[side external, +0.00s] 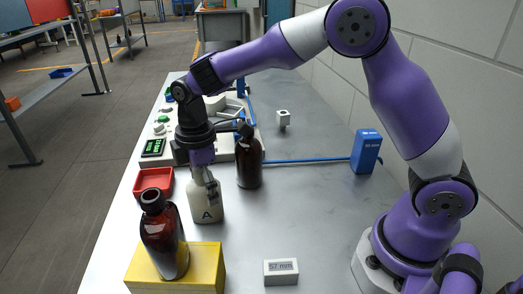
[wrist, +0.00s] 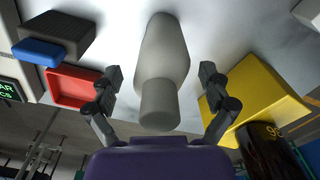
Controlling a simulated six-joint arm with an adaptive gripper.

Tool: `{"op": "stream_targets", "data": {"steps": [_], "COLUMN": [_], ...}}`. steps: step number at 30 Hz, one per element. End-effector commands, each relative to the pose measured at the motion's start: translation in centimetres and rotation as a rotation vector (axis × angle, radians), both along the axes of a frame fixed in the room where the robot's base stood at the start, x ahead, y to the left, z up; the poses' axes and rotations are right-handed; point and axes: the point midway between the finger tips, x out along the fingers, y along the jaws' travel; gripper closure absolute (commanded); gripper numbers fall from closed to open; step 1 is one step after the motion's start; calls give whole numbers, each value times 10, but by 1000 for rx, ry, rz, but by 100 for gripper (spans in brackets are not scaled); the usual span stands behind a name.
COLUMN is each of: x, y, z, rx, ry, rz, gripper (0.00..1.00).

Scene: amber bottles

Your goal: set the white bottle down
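The white bottle (side external: 207,207), marked "A", is upright on the grey table, behind the yellow block and beside the red tray. In the wrist view the white bottle (wrist: 163,60) lies between the two fingers, its cap end towards me. My gripper (side external: 206,180) points down around the bottle's upper part. In the wrist view my gripper (wrist: 161,76) is open, with a gap between each finger and the bottle. The fingers partly hide the bottle's neck in the side view.
An amber bottle (side external: 164,240) stands on the yellow block (side external: 204,268) in front. Another amber bottle (side external: 249,165) stands close behind, to the right. A red tray (side external: 153,181) is at left. A "57 mm" block (side external: 281,272) and a blue box (side external: 366,151) stand right; the table between is clear.

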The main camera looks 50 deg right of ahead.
Motion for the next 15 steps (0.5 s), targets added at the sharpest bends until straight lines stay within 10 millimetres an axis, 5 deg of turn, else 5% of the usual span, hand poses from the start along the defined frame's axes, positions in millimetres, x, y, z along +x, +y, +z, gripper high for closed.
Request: {"op": "stream_targets", "data": {"steps": [9, 15], "x": [0, 1], "y": [0, 0], "z": [3, 32], "rx": [0, 2], "ry": [-1, -6], "rz": [0, 0], "gripper": [8, 8]}}
